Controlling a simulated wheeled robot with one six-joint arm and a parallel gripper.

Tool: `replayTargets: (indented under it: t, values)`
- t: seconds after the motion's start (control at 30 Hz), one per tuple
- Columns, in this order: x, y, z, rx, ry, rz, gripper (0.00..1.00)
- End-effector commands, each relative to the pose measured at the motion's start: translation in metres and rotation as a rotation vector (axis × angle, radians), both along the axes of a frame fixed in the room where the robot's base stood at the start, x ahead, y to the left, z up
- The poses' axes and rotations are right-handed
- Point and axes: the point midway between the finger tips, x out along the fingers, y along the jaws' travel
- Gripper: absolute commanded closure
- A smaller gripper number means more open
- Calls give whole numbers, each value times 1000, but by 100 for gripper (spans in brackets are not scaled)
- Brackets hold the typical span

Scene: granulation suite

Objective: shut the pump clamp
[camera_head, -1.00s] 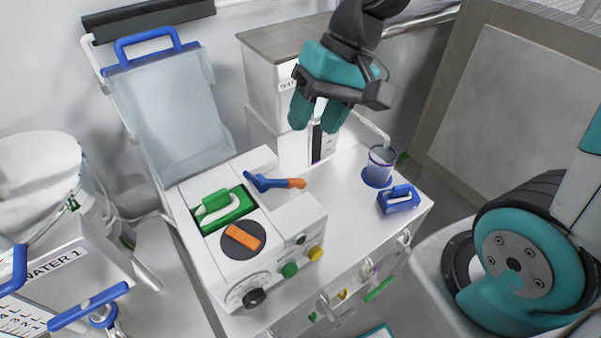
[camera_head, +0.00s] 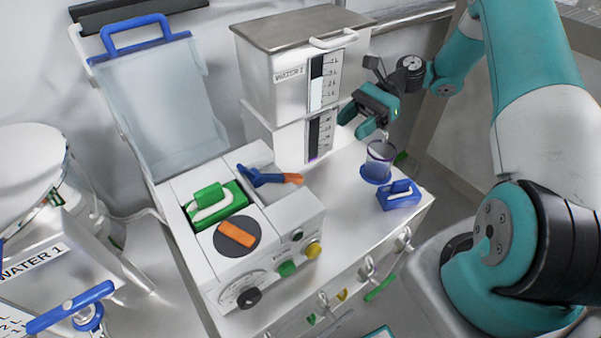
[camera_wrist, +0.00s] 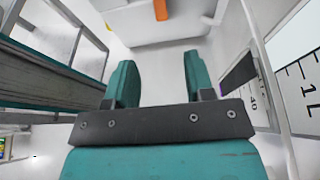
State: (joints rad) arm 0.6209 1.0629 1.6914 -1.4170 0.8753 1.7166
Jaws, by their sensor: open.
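The white pump (camera_head: 262,228) stands on the white bench, its top holding a green block (camera_head: 208,197) with a white tube looped over it. Beside that block is a blue lever with an orange tip (camera_head: 268,178), which looks like the clamp; it lies across a recess, its tip reaching past the pump's right edge. My gripper (camera_head: 356,121) is open and empty, above and to the right of the lever, in front of the stacked metal tanks. In the wrist view my gripper's fingers (camera_wrist: 160,75) are apart, and an orange piece (camera_wrist: 160,10) shows at the top edge.
A clear cup (camera_head: 380,160) under a spout and a blue handled block (camera_head: 400,195) stand on the bench to the right. The metal tanks (camera_head: 292,100) with level gauges rise behind.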

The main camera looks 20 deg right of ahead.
Motion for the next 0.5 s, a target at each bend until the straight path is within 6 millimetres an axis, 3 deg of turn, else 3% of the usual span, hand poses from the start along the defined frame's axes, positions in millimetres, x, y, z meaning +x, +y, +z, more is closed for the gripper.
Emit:
replayTargets:
  t: [0.03, 0.5]
  values:
    - [-3, 10, -11, 0, 1, 4, 51]
    - [-22, 106, -43, -1, 3, 5, 51]
